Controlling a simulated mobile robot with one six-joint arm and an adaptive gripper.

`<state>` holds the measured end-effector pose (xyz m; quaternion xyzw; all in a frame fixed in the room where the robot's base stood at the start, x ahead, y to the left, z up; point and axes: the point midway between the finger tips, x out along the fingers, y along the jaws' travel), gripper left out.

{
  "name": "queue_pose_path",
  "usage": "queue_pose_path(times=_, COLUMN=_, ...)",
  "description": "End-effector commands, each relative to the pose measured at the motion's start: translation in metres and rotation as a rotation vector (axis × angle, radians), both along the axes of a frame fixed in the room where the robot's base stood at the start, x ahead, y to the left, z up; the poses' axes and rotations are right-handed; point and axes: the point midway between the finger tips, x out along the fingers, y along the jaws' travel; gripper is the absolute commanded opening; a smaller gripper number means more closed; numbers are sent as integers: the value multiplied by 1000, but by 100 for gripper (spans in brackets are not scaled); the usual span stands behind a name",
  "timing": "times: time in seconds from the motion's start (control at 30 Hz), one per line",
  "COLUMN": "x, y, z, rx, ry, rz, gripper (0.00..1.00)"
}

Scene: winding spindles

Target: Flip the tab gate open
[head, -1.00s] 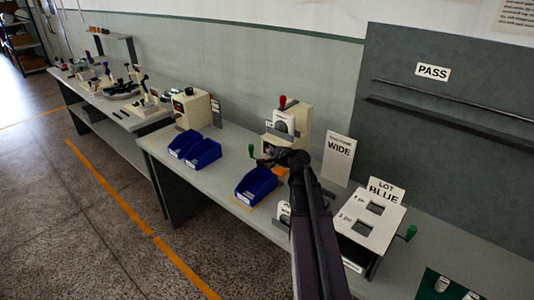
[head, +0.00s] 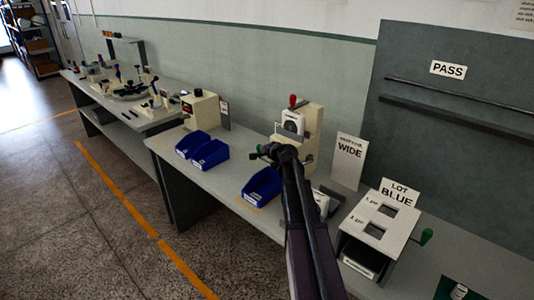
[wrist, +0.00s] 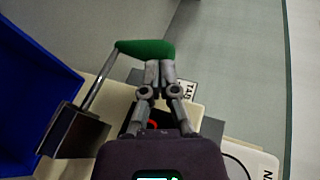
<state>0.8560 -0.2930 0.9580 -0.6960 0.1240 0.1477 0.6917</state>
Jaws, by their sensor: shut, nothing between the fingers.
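The cream winding machine (head: 311,140) with a red knob (head: 292,101) stands on the bench in the head view, partly behind my arm. My gripper (head: 262,151) is in front of its lower part. In the wrist view my gripper (wrist: 160,64) is shut and empty, its fingertips at the lower edge of a green handle (wrist: 146,48) on a metal crank arm (wrist: 99,84). I cannot tell whether they touch. A small label (wrist: 188,90), apparently reading TAB, shows just right of the fingers. The gate itself and its position cannot be made out.
A blue bin (head: 260,187) sits left of my arm; it fills the left of the wrist view (wrist: 30,80). Two more blue bins stand farther left. A WIDE sign (head: 348,162) and a white-topped box (head: 379,220) with slots stand on the right.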

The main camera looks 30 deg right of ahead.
Motion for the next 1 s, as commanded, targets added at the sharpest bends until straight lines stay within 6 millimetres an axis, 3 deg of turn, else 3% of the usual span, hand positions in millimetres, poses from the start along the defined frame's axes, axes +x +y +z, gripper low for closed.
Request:
queue_pose_path(times=0.5, x=6, y=1, z=-1, rx=0, ry=0, rz=0, gripper=0)
queue_pose_path(times=0.83, x=48, y=15, z=-2, rx=-1, ry=1, rz=1, gripper=0)
queue_pose_path(times=1.0, x=53, y=18, z=-2, rx=0, ry=0, rz=-1, gripper=0)
